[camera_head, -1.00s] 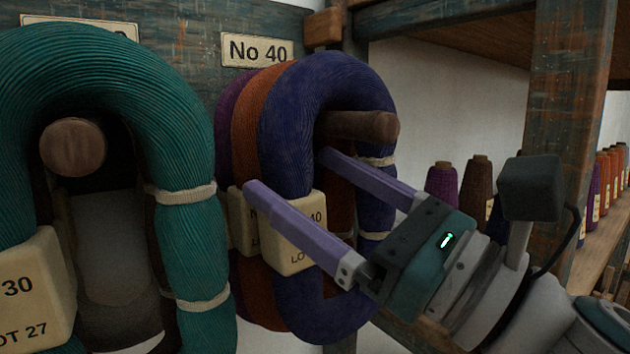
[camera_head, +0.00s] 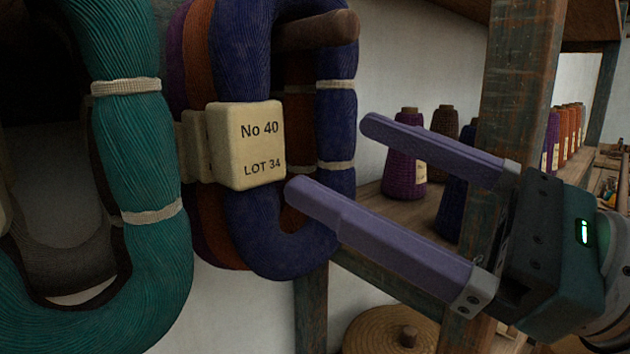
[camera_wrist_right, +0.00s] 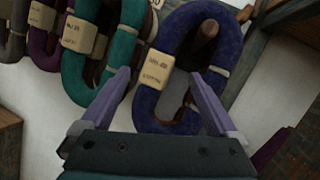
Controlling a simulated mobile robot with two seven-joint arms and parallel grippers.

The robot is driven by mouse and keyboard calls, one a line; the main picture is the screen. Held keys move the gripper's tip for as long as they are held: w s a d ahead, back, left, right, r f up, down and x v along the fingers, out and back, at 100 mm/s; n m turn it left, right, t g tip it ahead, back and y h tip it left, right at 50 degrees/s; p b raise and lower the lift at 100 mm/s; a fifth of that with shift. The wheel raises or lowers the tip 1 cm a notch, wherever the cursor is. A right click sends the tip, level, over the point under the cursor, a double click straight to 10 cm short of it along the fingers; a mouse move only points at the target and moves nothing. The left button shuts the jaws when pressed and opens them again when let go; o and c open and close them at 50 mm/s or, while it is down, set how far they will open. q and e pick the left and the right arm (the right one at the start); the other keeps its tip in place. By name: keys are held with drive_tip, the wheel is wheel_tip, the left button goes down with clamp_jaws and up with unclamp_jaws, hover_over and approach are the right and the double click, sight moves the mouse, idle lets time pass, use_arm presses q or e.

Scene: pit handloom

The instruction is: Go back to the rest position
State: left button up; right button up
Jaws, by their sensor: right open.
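My right gripper (camera_head: 328,158) is open, with nothing between its two purple fingers. In the head view it is at the right of a dark blue yarn hank (camera_head: 284,245), apart from it as far as I can tell. The hank hangs on a wooden peg (camera_head: 318,30) and bears a cream tag (camera_head: 246,144) reading No 40, LOT 34. In the right wrist view the fingers point toward the blue hank (camera_wrist_right: 230,40), which appears ahead of and between them. My left gripper is not in view.
A teal hank (camera_head: 130,150) hangs at the left. Orange and purple hanks sit behind the blue one. A shelf with purple (camera_head: 405,165) and other yarn cones stands behind my right gripper. A wooden post (camera_head: 515,80) rises at the right. A round woven lid (camera_head: 390,330) is below.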

drive_tip(key=s+a+f+n+g+h, duration=0.1)
drive_tip(key=s+f+n+g+h, duration=0.2)
drive_tip(key=s+f+n, duration=0.3)
drive_tip(key=s+a+f+n+g+h, duration=0.2)
drive_tip(key=s+f+n+g+h, duration=0.15)
drive_tip(key=f+n, duration=0.55)
drive_tip(key=s+d+f+n+g+h, duration=0.1)
drive_tip(key=s+d+f+n+h, duration=0.35)
drive_tip(key=d, duration=0.35)
drive_tip(key=s+d+f+n+g+h, duration=0.2)
drive_tip(key=s+d+f+n+h, duration=0.15)
drive_tip(key=d+h, duration=0.3)
wheel_tip(320, 180, up, 24)
drive_tip(key=p, duration=2.4)
drive_tip(key=shift+d, duration=0.4)
drive_tip(key=shift+t, duration=0.25)
